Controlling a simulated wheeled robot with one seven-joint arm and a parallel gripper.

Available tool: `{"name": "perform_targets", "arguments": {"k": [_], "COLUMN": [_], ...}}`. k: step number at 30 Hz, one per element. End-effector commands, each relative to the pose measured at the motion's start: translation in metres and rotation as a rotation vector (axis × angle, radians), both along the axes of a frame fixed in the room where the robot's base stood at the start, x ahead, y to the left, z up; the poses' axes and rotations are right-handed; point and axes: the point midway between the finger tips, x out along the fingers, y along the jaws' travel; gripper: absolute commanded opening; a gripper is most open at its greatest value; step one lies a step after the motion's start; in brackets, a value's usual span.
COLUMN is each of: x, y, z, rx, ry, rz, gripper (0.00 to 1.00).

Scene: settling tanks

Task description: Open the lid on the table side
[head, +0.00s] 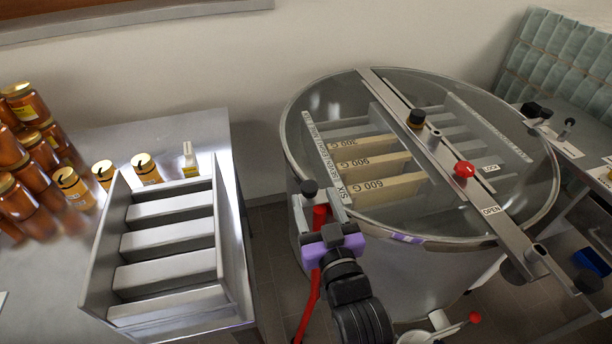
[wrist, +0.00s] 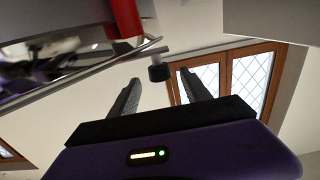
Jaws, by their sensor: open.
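A round metal drum (head: 420,280) stands at centre right, with clear lids on both sides of a metal crossbar (head: 395,90). The table-side lid (head: 335,105) lies flat and shut over the left half, with slotted frames visible beneath. Its black knob (head: 310,187) is at the left front rim and also shows in the wrist view (wrist: 159,72). My gripper (head: 322,200) is open at this rim, just below the knob. In the wrist view the knob appears between and beyond the two fingertips of my gripper (wrist: 160,82); contact cannot be told.
A metal table (head: 185,130) at left holds an open slotted metal box (head: 97,262) and several honey jars (head: 70,185). The crossbar carries a red knob (head: 464,169) and a black knob (head: 416,117). A red bar (head: 310,300) runs beside my gripper. Right: another bench (head: 585,160).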

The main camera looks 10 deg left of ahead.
Motion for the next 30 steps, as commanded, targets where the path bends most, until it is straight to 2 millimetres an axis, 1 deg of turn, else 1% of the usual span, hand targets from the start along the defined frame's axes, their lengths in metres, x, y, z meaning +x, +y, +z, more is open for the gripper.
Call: {"name": "perform_targets", "arguments": {"k": [12,16,21,28,29,30], "x": [0.050,0.061,0.067,0.068,0.068,0.068], "y": [0.022,0.027,0.029,0.029,0.029,0.029], "z": [0.000,0.000,0.000,0.000,0.000,0.000], "rx": [-0.003,-0.001,0.000,0.000,0.000,0.000], "ry": [-0.003,-0.002,-0.001,-0.001,-0.001,-0.001], "rz": [0.002,0.001,0.000,0.000,0.000,0.000], "gripper": [0.56,0.56,0.56,0.56,0.52,0.44]}}
